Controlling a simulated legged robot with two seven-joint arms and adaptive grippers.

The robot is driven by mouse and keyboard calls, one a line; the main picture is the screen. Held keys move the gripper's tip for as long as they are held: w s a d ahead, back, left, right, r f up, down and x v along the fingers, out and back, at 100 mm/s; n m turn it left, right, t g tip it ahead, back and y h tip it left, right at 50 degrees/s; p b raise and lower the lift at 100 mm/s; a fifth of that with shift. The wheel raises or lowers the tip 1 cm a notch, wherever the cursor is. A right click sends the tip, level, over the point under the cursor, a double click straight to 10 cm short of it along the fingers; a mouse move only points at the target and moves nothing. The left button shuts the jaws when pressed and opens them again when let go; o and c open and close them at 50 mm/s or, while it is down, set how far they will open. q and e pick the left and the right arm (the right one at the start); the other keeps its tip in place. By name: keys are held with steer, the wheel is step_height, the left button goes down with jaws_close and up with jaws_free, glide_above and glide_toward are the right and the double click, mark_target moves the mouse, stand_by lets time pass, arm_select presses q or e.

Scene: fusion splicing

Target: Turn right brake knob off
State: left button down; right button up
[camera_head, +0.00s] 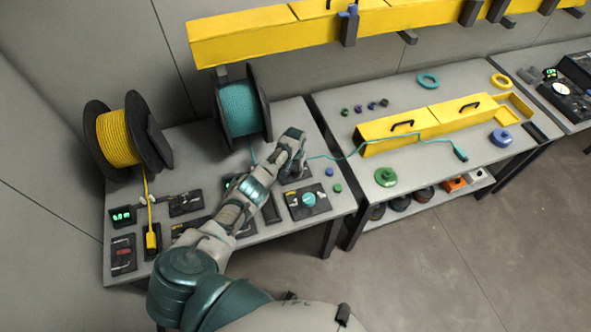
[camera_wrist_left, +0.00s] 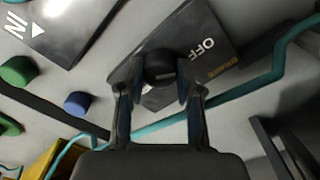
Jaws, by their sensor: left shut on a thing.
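The right brake knob (camera_wrist_left: 160,68) is a small black round knob on a dark plate (camera_wrist_left: 205,38) lettered OFF, in the left wrist view. My left gripper (camera_wrist_left: 159,88) is shut on the knob, with one finger on each side of it. In the head view my left gripper (camera_head: 293,162) is over the right part of the left table, in front of the teal cable spool (camera_head: 240,108). It hides the knob and most of the plate there. My right gripper is not in view.
A teal cable (camera_head: 325,157) runs from the gripper area to the yellow case (camera_head: 393,131) on the right table.

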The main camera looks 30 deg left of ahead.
mark_target(295, 171)
arm_select(q)
steer(key=shift+s+f, duration=0.15)
stand_by(0.3)
steer(key=c, duration=0.8)
jaws_free()
steer(key=shift+o, duration=0.2)
steer(key=shift+a, duration=0.1)
steer(key=shift+r, duration=0.45)
step_height(295, 171, up, 11)
steer(key=shift+f, duration=0.1)
